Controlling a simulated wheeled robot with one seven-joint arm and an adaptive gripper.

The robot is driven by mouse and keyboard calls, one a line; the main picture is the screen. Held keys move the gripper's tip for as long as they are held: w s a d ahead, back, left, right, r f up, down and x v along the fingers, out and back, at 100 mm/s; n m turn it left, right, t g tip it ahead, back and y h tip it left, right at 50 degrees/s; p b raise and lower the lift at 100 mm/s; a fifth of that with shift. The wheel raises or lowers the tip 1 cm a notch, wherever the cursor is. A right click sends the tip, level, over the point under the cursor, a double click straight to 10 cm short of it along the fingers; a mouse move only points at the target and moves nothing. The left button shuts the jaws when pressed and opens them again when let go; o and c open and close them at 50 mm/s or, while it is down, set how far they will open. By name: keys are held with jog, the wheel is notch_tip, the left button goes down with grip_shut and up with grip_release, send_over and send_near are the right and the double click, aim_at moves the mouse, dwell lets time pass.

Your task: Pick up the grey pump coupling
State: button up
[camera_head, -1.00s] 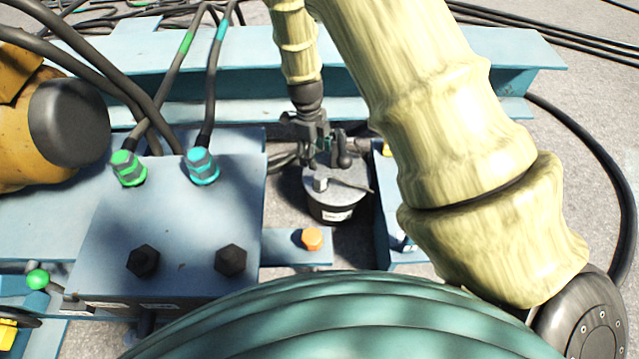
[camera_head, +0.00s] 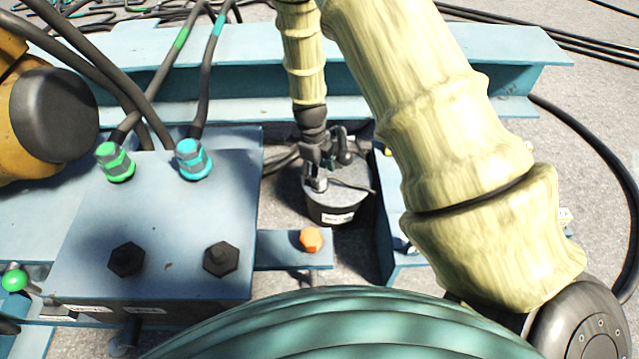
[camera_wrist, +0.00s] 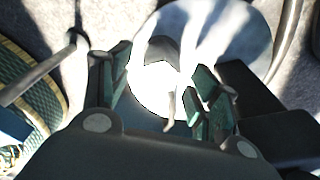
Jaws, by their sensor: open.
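A grey round pot (camera_head: 338,206) with a pale lid and a white label stands beyond the blue plate, at the picture's middle. A small grey upright fitting (camera_head: 318,186) on its lid looks like the pump coupling; I cannot be sure. My gripper (camera_head: 317,177) points down just over this fitting and partly hides it. In the wrist view my gripper (camera_wrist: 162,78) is open, its green-lined fingers apart. A dark grey fitting end (camera_wrist: 163,50) shows between and beyond the fingertips over the glaring pale lid (camera_wrist: 235,30). Contact cannot be told.
A blue plate (camera_head: 165,225) with green and cyan cable fittings and dark bolts stands left of the pot. An orange bolt (camera_head: 311,239) is in front. A blue beam (camera_head: 440,85) runs behind. A thin rod (camera_wrist: 40,75) lies left in the wrist view.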

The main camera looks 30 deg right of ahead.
jog(key=shift+f, duration=0.7)
jog(key=shift+s, duration=0.1)
jog(key=c, duration=1.2)
jog(key=shift+r+p, duration=9.05)
jog(key=shift+r, duration=7.5)
